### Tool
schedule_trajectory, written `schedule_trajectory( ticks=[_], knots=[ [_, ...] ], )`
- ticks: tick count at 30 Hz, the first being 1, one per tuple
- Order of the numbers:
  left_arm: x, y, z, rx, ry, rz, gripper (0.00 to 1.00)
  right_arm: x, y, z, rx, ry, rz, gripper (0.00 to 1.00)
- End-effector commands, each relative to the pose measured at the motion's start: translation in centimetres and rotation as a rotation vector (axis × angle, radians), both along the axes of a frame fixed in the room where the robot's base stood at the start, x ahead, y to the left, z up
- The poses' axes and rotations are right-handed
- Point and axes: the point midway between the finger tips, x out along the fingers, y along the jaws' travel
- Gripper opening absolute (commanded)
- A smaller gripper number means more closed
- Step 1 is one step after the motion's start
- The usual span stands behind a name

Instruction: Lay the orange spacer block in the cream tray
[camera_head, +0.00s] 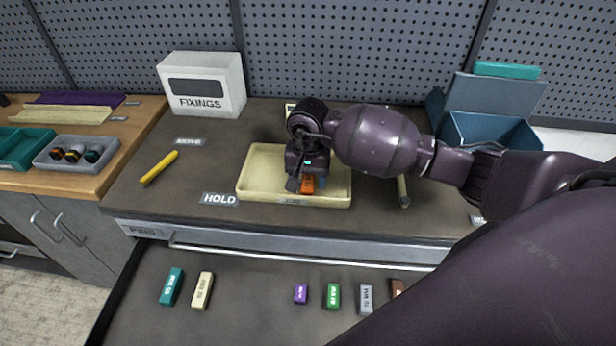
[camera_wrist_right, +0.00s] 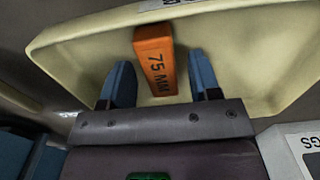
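The orange spacer block (camera_head: 307,187), marked 75 MM, is in the cream tray (camera_head: 253,183), low against the tray floor. The block (camera_wrist_right: 156,62) and the tray (camera_wrist_right: 75,52) also show in the right wrist view. My right gripper (camera_head: 308,184) points down over the tray. In the wrist view its two blue fingers (camera_wrist_right: 160,82) stand apart on either side of the block, with a gap visible beside it. The gripper hides part of the block and tray in the head view. My left gripper is not in view.
A white FIXINGS box (camera_head: 205,85) stands behind left, and a yellow marker-like object (camera_head: 159,168) lies left of the tray. A blue open box (camera_head: 490,130) stands at the right. Several coloured blocks, including a teal one (camera_head: 172,287), lie in the open drawer (camera_head: 250,285) in front.

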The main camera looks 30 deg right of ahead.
Motion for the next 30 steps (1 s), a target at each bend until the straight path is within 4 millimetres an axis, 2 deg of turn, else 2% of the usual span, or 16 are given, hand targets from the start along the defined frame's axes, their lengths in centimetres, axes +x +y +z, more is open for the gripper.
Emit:
schedule_trajectory(
  ticks=[8, 24, 30],
  knots=[
    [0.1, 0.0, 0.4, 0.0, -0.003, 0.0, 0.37, 0.1, -0.1, 0.8, -0.001, -0.003, 0.0, 0.57],
    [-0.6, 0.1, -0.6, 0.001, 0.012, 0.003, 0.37, 0.0, 0.0, 10.2, -0.002, -0.002, 0.001, 0.57],
    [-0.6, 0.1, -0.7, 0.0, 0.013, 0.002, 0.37, 0.0, 0.0, 11.9, -0.001, 0.0, 0.0, 0.57]
  ],
)
